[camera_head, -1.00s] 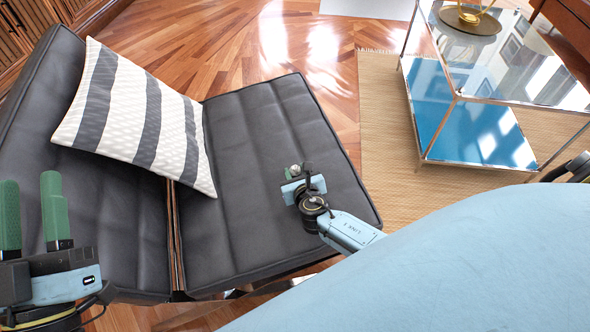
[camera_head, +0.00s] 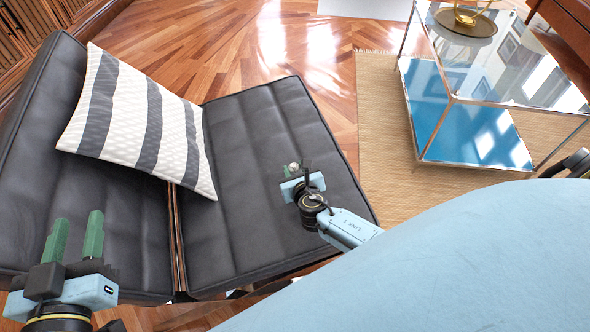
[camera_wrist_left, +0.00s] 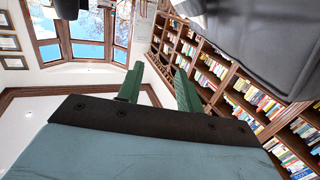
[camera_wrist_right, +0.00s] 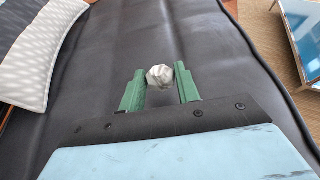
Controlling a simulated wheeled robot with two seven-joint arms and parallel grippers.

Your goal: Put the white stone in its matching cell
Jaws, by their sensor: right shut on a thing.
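The white stone (camera_wrist_right: 160,76) is a small faceted pale lump. It sits between the green fingertips of my right gripper (camera_wrist_right: 160,86), which is shut on it. In the head view the stone (camera_head: 294,167) shows at the tip of my right gripper (camera_head: 301,172), over the right part of the black seat. My left gripper (camera_head: 74,238) is open and empty at the lower left, in front of the black seat. Its two green fingers also show apart in the left wrist view (camera_wrist_left: 158,85). No cell for the stone can be made out in these frames.
A black leather daybed (camera_head: 245,230) fills the left and middle. A striped pillow (camera_head: 140,120) lies on it. A glass and metal cart (camera_head: 470,130) with a blue lower shelf stands at the right on a woven rug (camera_head: 380,130). Wooden floor (camera_head: 235,45) is clear behind.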

